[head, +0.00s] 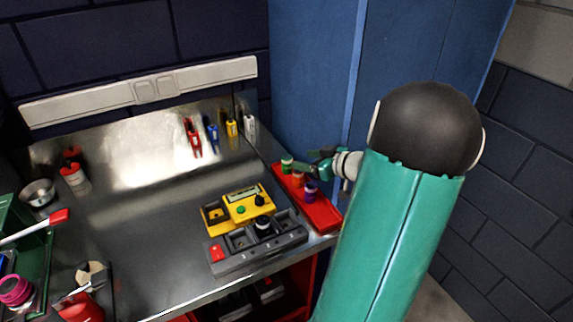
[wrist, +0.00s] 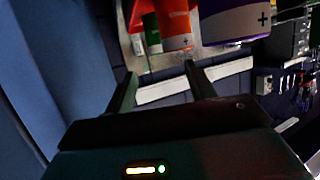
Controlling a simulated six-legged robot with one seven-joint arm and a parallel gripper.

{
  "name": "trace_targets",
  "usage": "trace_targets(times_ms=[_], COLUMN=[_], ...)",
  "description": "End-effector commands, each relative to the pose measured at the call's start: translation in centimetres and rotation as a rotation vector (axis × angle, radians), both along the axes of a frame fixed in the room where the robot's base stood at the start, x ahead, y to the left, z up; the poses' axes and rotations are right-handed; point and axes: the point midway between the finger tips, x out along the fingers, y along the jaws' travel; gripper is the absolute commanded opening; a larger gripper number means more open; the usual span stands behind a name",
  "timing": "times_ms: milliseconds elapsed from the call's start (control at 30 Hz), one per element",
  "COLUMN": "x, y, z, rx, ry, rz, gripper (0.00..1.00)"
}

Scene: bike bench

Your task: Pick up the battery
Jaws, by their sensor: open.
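Three batteries stand in a row on a red tray (head: 323,215) at the bench's right edge: a green one (head: 287,163), an orange one (head: 297,178) and a purple one (head: 310,192). In the wrist view the green battery (wrist: 152,32), the orange battery (wrist: 177,26) and the purple battery (wrist: 236,20) show beyond the fingers, with plus marks on the orange and purple ones. My gripper (head: 318,158) is beside the row, close to the green and orange batteries. In the wrist view its fingers (wrist: 160,74) are apart with nothing between them.
A grey charger-like box (head: 255,247) with a red button and a yellow tester (head: 240,206) stand left of the tray. Red, blue, yellow and white tools (head: 212,134) are at the back. A metal bowl (head: 38,192) is far left. The bench's middle is clear.

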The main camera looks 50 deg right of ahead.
Motion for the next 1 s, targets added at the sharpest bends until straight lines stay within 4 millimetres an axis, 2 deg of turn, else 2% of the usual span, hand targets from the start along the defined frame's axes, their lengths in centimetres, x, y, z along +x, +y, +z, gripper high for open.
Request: trace_targets(times_ms=[167, 433, 733, 767, 1000], x=[1.3, 5.0, 5.6, 5.6, 5.6], y=[0.1, 0.4, 0.4, 0.4, 0.4], z=[-0.5, -1.9, -2.1, -2.1, -2.1], rx=[0.001, 0.001, 0.0, 0.0, 0.0], ry=[-0.001, -0.001, 0.0, 0.0, 0.0], rz=[0.002, 0.005, 0.002, 0.002, 0.002], gripper=[0.55, 0.55, 0.55, 0.51, 0.04])
